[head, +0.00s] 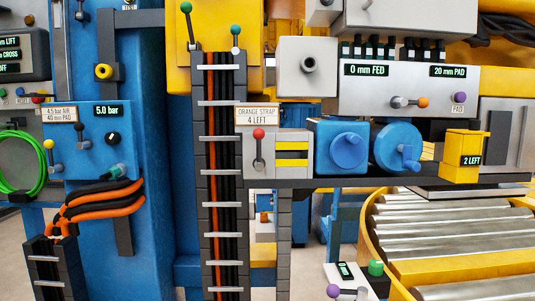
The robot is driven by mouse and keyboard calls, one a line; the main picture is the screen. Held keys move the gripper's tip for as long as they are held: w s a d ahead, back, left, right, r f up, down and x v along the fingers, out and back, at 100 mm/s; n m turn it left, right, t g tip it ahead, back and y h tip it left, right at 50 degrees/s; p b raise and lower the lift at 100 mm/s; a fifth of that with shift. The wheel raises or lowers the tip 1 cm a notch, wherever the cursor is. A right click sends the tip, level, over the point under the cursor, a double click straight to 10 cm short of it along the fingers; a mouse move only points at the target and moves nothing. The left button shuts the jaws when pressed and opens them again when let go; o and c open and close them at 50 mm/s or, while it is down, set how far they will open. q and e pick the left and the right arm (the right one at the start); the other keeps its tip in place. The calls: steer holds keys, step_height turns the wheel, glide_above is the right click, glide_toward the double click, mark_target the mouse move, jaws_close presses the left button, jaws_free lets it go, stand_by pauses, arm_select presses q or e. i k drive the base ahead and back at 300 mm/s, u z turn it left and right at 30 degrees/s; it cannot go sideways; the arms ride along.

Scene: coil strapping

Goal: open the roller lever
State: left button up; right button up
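Several levers with ball knobs are in the head view, and none carries a label naming it the roller lever. A red-knobbed lever (258,147) stands upright on a grey block beside yellow-black stripes, under the sign "ORANGE STRAP 4 LEFT" (257,115). An orange-knobbed lever (411,102) lies sideways on the grey panel (375,85) reading "0 mm FED" and "20 mm PAD". A purple-knobbed lever (333,291) is at the bottom beside the rollers (430,230). Two green-knobbed levers (187,20) (236,36) stand at the top. Neither gripper is in view.
A blue block with a round knob (346,150) and a blue crank wheel (397,148) sit on a dark shelf. A yellow box (461,157) reads "2 LEFT". A dark vertical cable chain (222,180) runs left of centre. A blue cabinet (100,140) reads "5.0 bar".

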mark_target(259, 134)
steer(key=k, duration=0.6)
steer(key=u, duration=0.75)
steer(key=i, duration=1.6)
steer(key=z, duration=0.8)
